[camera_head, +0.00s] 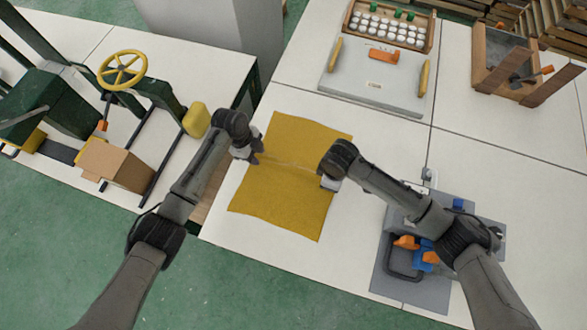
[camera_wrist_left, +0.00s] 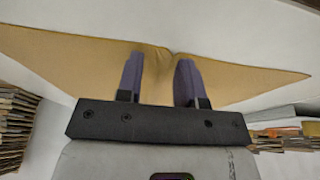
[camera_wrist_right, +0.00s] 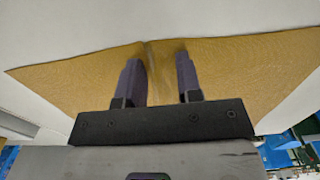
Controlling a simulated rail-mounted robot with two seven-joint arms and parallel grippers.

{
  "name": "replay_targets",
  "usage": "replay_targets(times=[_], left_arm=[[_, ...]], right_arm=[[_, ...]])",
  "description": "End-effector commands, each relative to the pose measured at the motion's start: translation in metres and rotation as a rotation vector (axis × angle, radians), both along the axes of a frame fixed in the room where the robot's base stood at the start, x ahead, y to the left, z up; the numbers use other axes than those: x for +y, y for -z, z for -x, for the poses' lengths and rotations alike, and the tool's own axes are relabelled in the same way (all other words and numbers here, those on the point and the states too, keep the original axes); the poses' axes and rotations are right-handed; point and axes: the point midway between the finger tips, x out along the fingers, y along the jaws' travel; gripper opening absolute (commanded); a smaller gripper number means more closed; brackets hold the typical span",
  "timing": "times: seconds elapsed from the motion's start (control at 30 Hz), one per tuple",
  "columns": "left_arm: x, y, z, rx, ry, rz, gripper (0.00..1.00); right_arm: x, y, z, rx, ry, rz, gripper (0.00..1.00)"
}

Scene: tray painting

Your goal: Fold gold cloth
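The gold cloth (camera_head: 285,195) lies spread on the white table, with a faint crease running across its middle between my two grippers. My left gripper (camera_head: 255,159) is at the cloth's left edge. In the left wrist view its two fingers (camera_wrist_left: 160,78) stand apart over the cloth (camera_wrist_left: 75,60), with a small raised fold between them. My right gripper (camera_head: 322,181) is at the cloth's right edge. In the right wrist view its fingers (camera_wrist_right: 160,78) are also apart, with a crease in the cloth (camera_wrist_right: 230,65) between them. Neither gripper is closed on the cloth.
A grey board with wooden handles (camera_head: 340,85) and a crate of white items (camera_head: 350,30) stand behind the cloth. A grey mat (camera_head: 375,280) with blue and orange tools lies at the right. A machine with a yellow wheel (camera_head: 122,70) and a cardboard box (camera_head: 115,165) are at the left.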

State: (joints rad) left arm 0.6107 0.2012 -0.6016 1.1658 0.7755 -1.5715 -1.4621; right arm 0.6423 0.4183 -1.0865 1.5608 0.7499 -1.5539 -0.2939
Motion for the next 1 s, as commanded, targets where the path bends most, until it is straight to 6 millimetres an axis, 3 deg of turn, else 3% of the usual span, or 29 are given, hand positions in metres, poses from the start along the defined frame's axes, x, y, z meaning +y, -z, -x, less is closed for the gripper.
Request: replay_targets(times=[0.67,1.0], left_arm=[[0.0006,0.0029,0.0012,0.003,0.0,-0.002,0.0],[0.0007,0.0031,0.0013,0.004,-0.001,-0.002,0.0]], right_arm=[[-0.0006,0.0019,0.0007,0.003,0.0,0.001,0.0],[-0.0006,0.0021,0.0009,0.003,0.0,0.002,0.0]])
